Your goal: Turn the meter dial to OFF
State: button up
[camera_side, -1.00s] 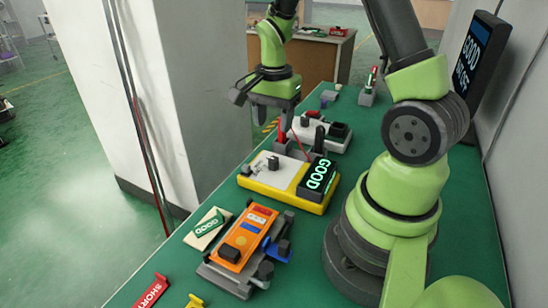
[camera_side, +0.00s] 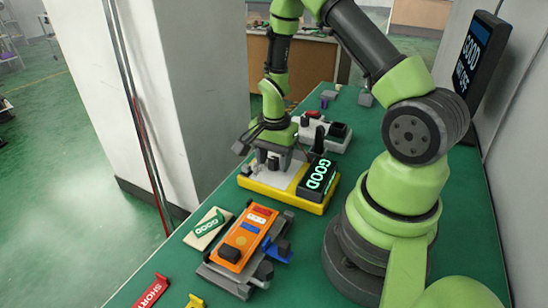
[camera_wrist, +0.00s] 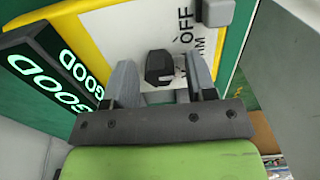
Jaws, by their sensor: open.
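The meter is a yellow-edged box (camera_side: 311,206) with a white face and a black display (camera_side: 318,180) reading GOOD in green. Its dark dial (camera_wrist: 159,69) sits on the white face, and the wrist view shows the word OFF (camera_wrist: 186,20) printed near it. My gripper (camera_wrist: 163,72) is open, with one finger on each side of the dial and a gap showing at each side. In the side view, my gripper (camera_side: 272,160) is low over the white face and partly covers the dial.
An orange device (camera_side: 247,237) in a grey fixture lies in front of the meter. A GOOD plate (camera_side: 207,228) and red SHORT piece (camera_side: 151,292) are at left. Behind the meter is a white-grey fixture (camera_side: 323,133). A wall screen (camera_side: 474,58) stands right.

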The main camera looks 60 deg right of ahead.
jog(key=shift+c, duration=0.2)
jog(key=c, duration=0.9)
jog(key=shift+n, duration=0.3)
jog(key=n, duration=0.4)
jog(key=shift+w+n, duration=0.1)
jog(key=shift+n, duration=2)
jog(key=o, duration=0.9)
jog(key=shift+o, duration=0.2)
jog(key=shift+r, duration=0.1)
